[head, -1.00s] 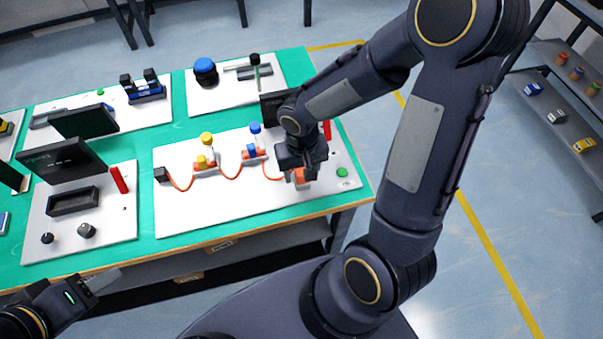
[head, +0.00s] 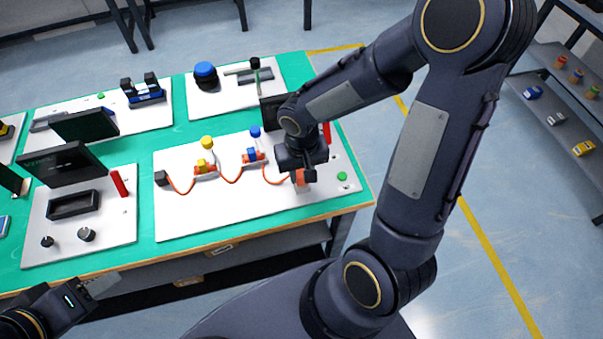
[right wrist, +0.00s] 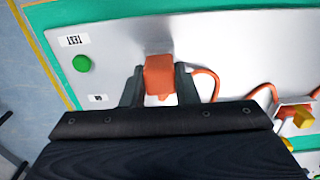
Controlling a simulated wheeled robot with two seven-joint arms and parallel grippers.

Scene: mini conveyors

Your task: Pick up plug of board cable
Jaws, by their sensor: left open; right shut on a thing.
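The orange plug (right wrist: 158,76) of the board cable is between the fingers of my right gripper (right wrist: 160,88) in the right wrist view. The fingers are shut on it from both sides. In the head view my right gripper (head: 301,172) is over the right part of the white board (head: 210,218), with a bit of orange plug (head: 301,177) showing below it. The orange cable (head: 232,176) runs left from there to a black block (head: 161,178). It also shows in the right wrist view (right wrist: 208,73). My left gripper (head: 98,286) is open and empty, in front of the table at lower left.
Orange clips with a yellow knob (head: 206,142) and a blue knob (head: 255,132) stand along the cable. A green button (head: 342,176) is right of the gripper. A black screen (head: 274,110) stands behind. The board's front strip is clear.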

